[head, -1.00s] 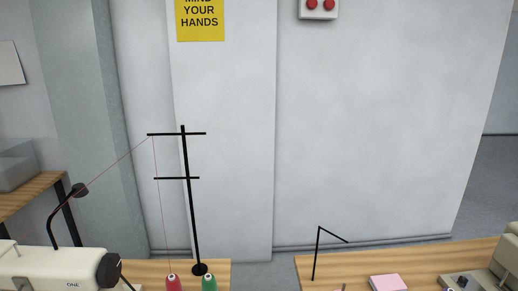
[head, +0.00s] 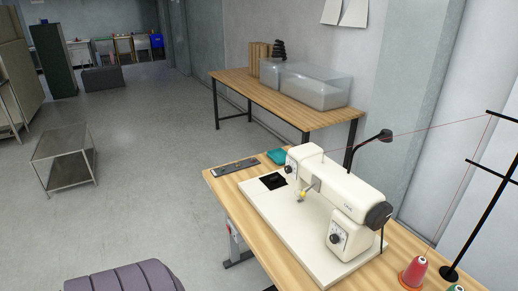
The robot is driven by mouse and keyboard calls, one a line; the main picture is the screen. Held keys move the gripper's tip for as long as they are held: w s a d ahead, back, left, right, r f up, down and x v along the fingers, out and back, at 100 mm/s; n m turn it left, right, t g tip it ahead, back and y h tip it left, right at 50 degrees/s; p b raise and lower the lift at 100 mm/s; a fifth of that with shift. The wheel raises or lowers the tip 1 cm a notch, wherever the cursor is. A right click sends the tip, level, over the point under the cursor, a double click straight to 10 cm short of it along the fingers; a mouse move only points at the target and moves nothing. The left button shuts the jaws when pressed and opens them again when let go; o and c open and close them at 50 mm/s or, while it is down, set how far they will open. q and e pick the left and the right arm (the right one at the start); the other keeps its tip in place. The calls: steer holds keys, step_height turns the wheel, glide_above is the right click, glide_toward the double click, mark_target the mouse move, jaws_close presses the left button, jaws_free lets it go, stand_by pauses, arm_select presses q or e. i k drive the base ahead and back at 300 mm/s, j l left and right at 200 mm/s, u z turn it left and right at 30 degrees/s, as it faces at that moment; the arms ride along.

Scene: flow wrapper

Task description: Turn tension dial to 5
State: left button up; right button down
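A cream sewing machine (head: 345,195) stands on a wooden table, its needle end to the left and a black handwheel (head: 378,215) at its right end. A small dark dial (head: 289,169) shows at the needle end. Another dark dial (head: 335,239) sits on a pale panel on the pillar. I cannot tell which is the tension dial, and any numbers are too small to read. Neither of my grippers is in view.
The wooden table (head: 395,248) also holds a red thread cone (head: 413,272), a teal item (head: 277,156) and a dark strip (head: 234,167). A purple-grey padded seat (head: 125,278) stands in front at the left. A metal trolley (head: 62,147) is farther left. Floor between them is clear.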

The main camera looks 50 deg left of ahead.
mark_target(287, 169)
steer(key=u, duration=1.45)
